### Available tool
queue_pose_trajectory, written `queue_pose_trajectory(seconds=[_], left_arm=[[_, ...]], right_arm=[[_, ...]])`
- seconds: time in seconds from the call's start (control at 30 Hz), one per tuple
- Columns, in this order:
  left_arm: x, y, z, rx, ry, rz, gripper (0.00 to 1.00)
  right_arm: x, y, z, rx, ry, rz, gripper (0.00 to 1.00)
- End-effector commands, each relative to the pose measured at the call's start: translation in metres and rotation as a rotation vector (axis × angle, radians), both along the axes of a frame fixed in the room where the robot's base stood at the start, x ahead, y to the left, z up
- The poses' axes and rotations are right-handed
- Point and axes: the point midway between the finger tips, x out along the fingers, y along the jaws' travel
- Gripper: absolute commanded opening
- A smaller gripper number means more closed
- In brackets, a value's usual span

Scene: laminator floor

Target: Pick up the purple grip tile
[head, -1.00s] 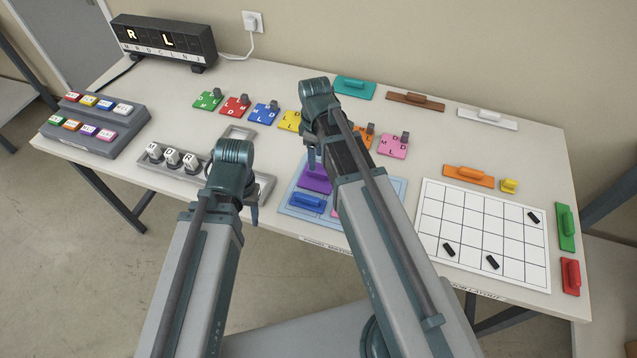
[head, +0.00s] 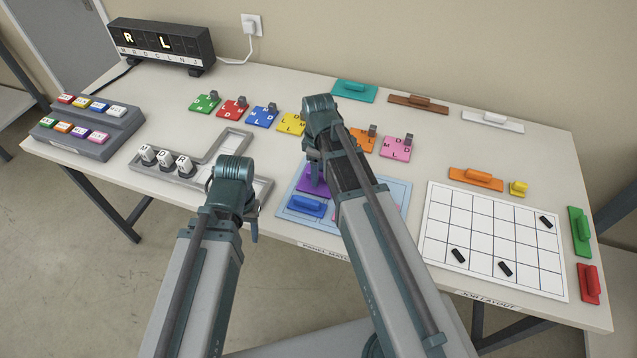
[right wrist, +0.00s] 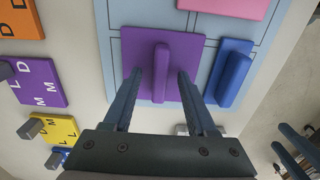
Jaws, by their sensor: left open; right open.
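The purple grip tile (head: 309,184) lies on the light blue board (head: 287,206) near the table's front edge; my right arm partly hides it in the head view. In the right wrist view the purple tile (right wrist: 135,50) shows a raised bar grip. My right gripper (right wrist: 160,82) is open, with one finger on each side of that bar; I cannot tell whether they touch it. In the head view my right gripper (head: 316,162) is over the tile, its fingers mostly hidden. My left gripper (head: 252,228) is open and empty at the table's front edge, left of the board.
A blue grip tile (head: 306,206) sits beside the purple one, and a pink tile (right wrist: 228,6) is also on the board. A grey tray (head: 208,163) with several white letter blocks lies left. A white grid (head: 490,235) with black bars lies right. Letter tiles stand behind.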

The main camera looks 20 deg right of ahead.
Motion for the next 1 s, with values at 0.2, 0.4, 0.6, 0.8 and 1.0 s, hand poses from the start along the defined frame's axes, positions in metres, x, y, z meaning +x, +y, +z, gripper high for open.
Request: queue_pose_trajectory(seconds=[0.2,0.4,0.6,0.8,1.0], left_arm=[[0.0,0.0,0.0013,0.0,0.0,0.0,0.5],[0.0,0.0,0.0012,0.0,0.0,0.0,0.5],[0.0,0.0,0.0012,0.0,0.0,0.0,0.5],[0.0,0.0,0.0012,0.0,0.0,0.0,0.5],[0.0,0.0,0.0012,0.0,0.0,0.0,0.5]], right_arm=[[-0.0001,0.0001,0.0013,0.0,0.0,0.0,0.4],[-0.0001,0.0001,0.0012,0.0,0.0,0.0,0.04],[-0.0001,0.0001,0.0012,0.0,0.0,0.0,0.0],[0.0,0.0,0.0012,0.0,0.0,0.0,0.0],[0.0,0.0,0.0012,0.0,0.0,0.0,0.0]])
